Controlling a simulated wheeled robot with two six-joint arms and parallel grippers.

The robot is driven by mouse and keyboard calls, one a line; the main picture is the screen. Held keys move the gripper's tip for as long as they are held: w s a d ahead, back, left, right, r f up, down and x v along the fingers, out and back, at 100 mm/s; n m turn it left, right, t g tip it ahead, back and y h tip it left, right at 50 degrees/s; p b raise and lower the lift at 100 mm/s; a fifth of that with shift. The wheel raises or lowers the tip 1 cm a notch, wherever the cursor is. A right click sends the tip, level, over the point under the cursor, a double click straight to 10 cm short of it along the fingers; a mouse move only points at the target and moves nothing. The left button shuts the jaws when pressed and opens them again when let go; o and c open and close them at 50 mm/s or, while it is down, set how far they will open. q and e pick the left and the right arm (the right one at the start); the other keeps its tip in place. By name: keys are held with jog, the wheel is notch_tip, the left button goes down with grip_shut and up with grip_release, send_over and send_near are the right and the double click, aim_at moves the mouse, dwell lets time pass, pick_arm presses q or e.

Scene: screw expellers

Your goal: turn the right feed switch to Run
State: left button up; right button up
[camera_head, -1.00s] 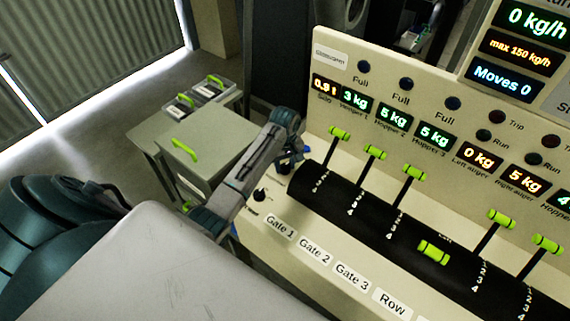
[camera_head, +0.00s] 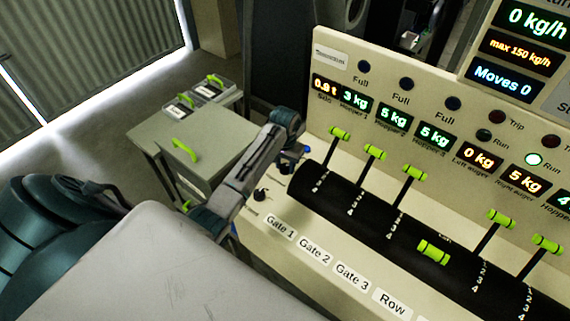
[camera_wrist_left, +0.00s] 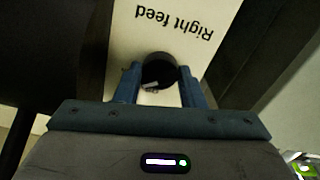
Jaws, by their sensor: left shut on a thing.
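The right feed switch (camera_wrist_left: 158,70) is a dark round knob on the cream panel, beside the upside-down label "Right feed" in the left wrist view. My left gripper (camera_wrist_left: 160,88) is shut on this knob, with one blue finger on each side. In the head view my left gripper (camera_head: 292,158) is at the left end of the panel and mostly hides the knob. The switch's position marks cannot be read. My right gripper is not in view.
Several green-handled levers (camera_head: 375,152) rise from the black curved cover (camera_head: 335,195) to the right. A grey box (camera_head: 195,150) with a green handle stands on a table behind my left arm.

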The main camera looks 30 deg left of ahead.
aim_at(285, 164)
pick_arm(q)
jog(key=shift+r+m, duration=0.1)
jog(key=shift+m, duration=0.5)
jog(key=o, duration=1)
notch_tip(285, 164, up, 8)
jog(key=b, duration=0.3)
jog(key=shift+r, duration=0.15)
jog(key=shift+r+p, duration=1.25)
jog(key=shift+p, duration=0.25)
